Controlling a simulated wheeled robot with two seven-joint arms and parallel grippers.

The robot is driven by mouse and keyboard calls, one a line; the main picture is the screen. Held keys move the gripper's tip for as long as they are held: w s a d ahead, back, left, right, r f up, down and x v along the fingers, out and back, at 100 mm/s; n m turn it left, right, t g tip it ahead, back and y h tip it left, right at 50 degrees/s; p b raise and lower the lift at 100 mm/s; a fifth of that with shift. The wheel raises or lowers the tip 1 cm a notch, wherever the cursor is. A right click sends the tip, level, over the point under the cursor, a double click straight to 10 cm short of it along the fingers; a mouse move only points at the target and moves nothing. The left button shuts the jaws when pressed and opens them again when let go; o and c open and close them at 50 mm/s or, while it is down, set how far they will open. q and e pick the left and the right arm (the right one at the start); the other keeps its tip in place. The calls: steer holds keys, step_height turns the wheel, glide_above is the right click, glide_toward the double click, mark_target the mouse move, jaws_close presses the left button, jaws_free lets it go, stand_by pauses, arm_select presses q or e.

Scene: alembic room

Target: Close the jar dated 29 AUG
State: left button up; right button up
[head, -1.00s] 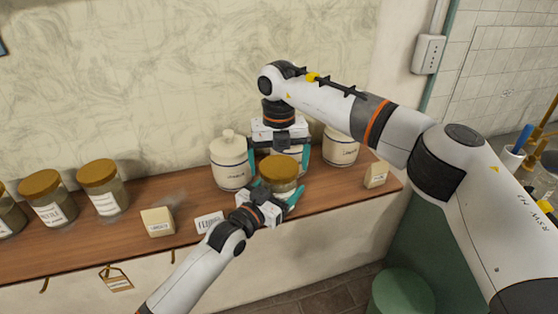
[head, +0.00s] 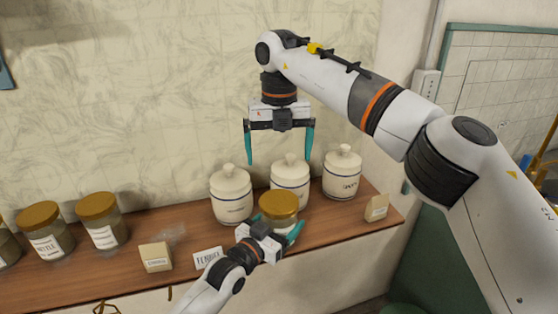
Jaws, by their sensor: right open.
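A glass jar (head: 279,217) with a gold lid (head: 279,205) stands upright near the front edge of the wooden shelf. The lid sits on its mouth; whether it is fully tight I cannot tell. My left gripper (head: 284,232) is at the jar's front, low on its body, and appears shut on it; one teal finger shows at the jar's right side, the other is hidden. My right gripper (head: 279,148) is open and empty, pointing down, well above the lid. No 29 AUG date can be read; the jar's label is hidden.
Three white lidded canisters (head: 231,196) stand behind the jar. Several gold-lidded jars (head: 103,222) stand at the left. A small box (head: 155,257), a FENNEL card (head: 208,258) and another small box (head: 376,208) are on the shelf (head: 190,240). The wall is behind.

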arm_select(q)
steer(key=o, duration=1.9)
steer(key=shift+b+v, duration=1.15)
steer(key=shift+v, duration=4.85)
steer(key=shift+s, duration=0.1)
